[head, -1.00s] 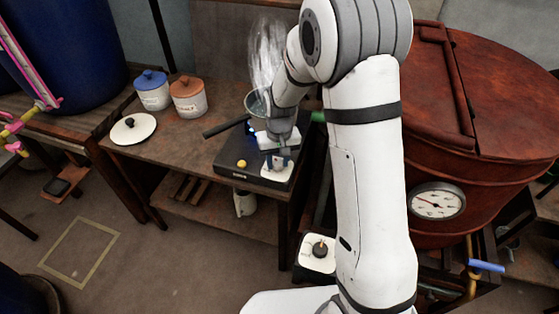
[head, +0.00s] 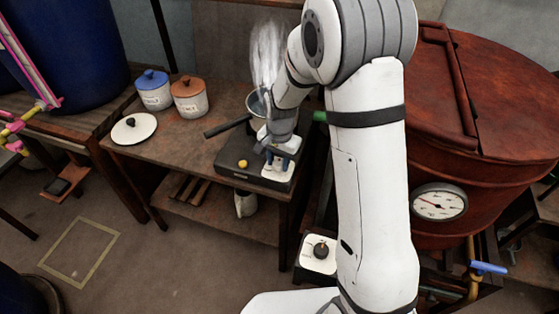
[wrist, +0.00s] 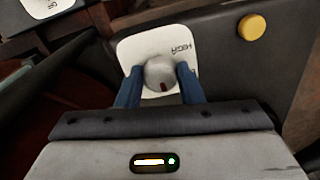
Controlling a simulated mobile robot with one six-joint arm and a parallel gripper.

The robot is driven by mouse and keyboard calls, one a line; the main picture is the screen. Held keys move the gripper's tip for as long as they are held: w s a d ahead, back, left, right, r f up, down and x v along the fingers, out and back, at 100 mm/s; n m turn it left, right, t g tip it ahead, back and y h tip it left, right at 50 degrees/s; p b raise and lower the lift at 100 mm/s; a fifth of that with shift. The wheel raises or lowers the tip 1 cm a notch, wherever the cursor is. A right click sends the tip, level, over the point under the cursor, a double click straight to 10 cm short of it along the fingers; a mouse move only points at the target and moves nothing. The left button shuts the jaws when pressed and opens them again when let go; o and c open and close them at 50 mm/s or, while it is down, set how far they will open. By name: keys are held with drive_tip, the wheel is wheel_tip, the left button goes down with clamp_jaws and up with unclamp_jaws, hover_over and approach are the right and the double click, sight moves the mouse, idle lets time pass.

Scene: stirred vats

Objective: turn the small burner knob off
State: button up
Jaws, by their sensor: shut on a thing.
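The small burner knob (wrist: 160,76) is a round grey knob with a dark red mark, which lies toward the bottom of the wrist view. It sits on a white plate (wrist: 130,50) with dark lettering at its right. My gripper (wrist: 160,70) has its two blue fingers shut on the knob, one on each side. In the head view, my gripper (head: 281,160) is at the front right of the black burner (head: 232,165), over the white plate. The knob itself is hard to make out there.
A steaming pan (head: 257,103) is on the burner, its handle (head: 226,127) pointing left. A yellow button (head: 243,163) is left of the plate. Two lidded jars (head: 189,105) and a white lid (head: 134,130) stand at left. A red-brown vat (head: 480,110) is at right.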

sight(280, 163)
drive_tip(key=shift+w, duration=0.15)
idle(0.4)
drive_tip(key=o, duration=1)
drive_tip(key=shift+c, duration=0.2)
drive_tip(key=r, duration=0.8)
drive_tip(key=shift+d, duration=0.2)
drive_tip(key=shift+p, duration=0.35)
